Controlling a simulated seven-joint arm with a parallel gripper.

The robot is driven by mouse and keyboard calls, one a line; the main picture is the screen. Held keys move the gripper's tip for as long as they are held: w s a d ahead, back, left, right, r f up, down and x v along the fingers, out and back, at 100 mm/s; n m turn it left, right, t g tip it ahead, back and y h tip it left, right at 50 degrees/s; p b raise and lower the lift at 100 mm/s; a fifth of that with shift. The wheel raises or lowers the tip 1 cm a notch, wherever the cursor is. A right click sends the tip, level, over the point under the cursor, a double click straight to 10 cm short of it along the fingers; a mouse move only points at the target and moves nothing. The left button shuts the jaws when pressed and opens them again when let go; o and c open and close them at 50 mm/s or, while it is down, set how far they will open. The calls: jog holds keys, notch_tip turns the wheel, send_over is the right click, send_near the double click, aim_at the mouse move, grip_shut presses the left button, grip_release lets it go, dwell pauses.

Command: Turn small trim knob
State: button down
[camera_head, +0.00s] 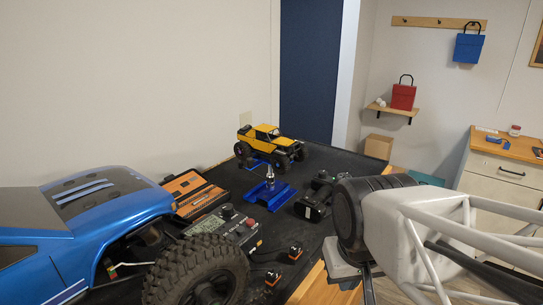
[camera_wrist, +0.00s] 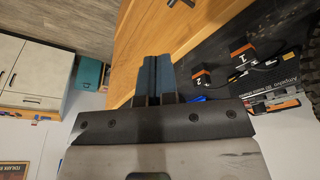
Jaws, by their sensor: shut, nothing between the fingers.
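A dark control box (camera_head: 212,232) with a small screen lies on the black mat, partly behind the big tyre of the blue truck. It bears a black knob (camera_head: 228,211) and a smaller red knob (camera_head: 250,223). I cannot tell which of them is the trim knob. In the wrist view, my gripper (camera_wrist: 156,62) has its two dark blue fingers side by side and shut, with nothing between them. It is over the wooden bench edge, apart from the control box. In the head view the fingertips cannot be made out. No knob shows clearly in the wrist view.
The blue truck (camera_head: 70,225) fills the left foreground. An orange-and-black case (camera_head: 190,193), a blue stand (camera_head: 270,192), a yellow crawler (camera_head: 268,145) and a black controller-like object (camera_head: 313,205) stand on the mat.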

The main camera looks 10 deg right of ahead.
jog(key=c, duration=1.5)
grip_release()
jog(key=o, duration=0.5)
jog(key=shift+w+r, duration=0.35)
jog(key=shift+w, duration=0.2)
jog(key=shift+o, duration=0.8)
jog(key=w+d+r+n, duration=0.1)
jog(key=w+r, duration=0.2)
jog(key=w, duration=0.5)
jog(key=w+d+r+n+g, duration=0.1)
jog(key=w+d+r, duration=0.1)
jog(key=w, duration=0.6)
jog(key=shift+w+r, duration=0.35)
jog(key=shift+r, duration=0.1)
jog(key=n+g, duration=0.2)
send_over(323, 172)
jog(key=shift+s+f, duration=0.1)
jog(key=shift+s, duration=0.15)
jog(key=shift+w+n, duration=0.25)
jog(key=shift+n, duration=0.05)
jog(key=shift+f, duration=0.15)
jog(key=shift+f, duration=3.75)
